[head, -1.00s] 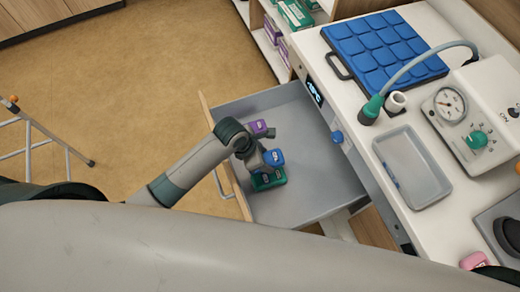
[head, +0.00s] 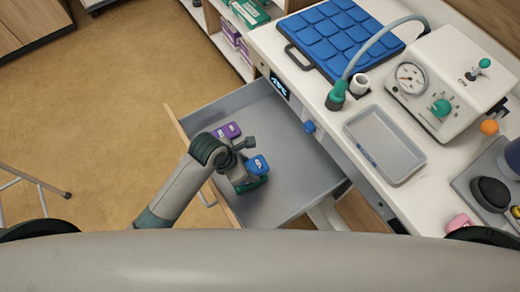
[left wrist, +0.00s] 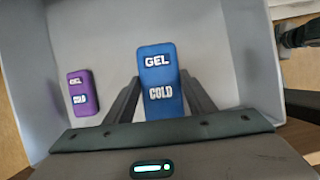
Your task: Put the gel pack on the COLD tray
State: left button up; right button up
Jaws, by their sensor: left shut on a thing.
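The blue gel pack (head: 259,165), printed GEL COLD, is between the fingers of my left gripper (head: 246,162). In the left wrist view the blue pack (left wrist: 158,72) stands out past both fingers, label readable. My left gripper is shut on it, over the open grey drawer (head: 300,185). How high it is above the drawer floor is hard to tell. No tray shows a readable COLD label; a blue quilted tray with a handle (head: 338,38) and a plain grey tray (head: 385,143) are on the counter. My right gripper is not in view.
A purple gel pack (head: 226,131) lies in the drawer; it also shows in the left wrist view (left wrist: 83,92). A hose (head: 385,22) arches over the blue tray from a gauge machine (head: 450,80).

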pick_arm(q)
jog(key=shift+w+r+m, duration=0.3)
jog(key=shift+r, duration=0.05)
jog(key=w+a+r+m+g+y, duration=0.1)
jog(key=a+r+m+g, duration=0.1)
jog(key=a+r+m, duration=0.3)
jog(key=w+a+r+m+g+y, duration=0.1)
jog(key=a+r+m, duration=0.4)
jog(key=r+m, duration=0.5)
jog(key=w+a+r+m+g+y, duration=0.2)
jog(key=a+r+m, duration=0.4)
jog(key=r, duration=0.8)
jog(key=shift+m+g, duration=0.9)
jog(key=shift+m, duration=0.2)
jog(key=shift+f, duration=0.1)
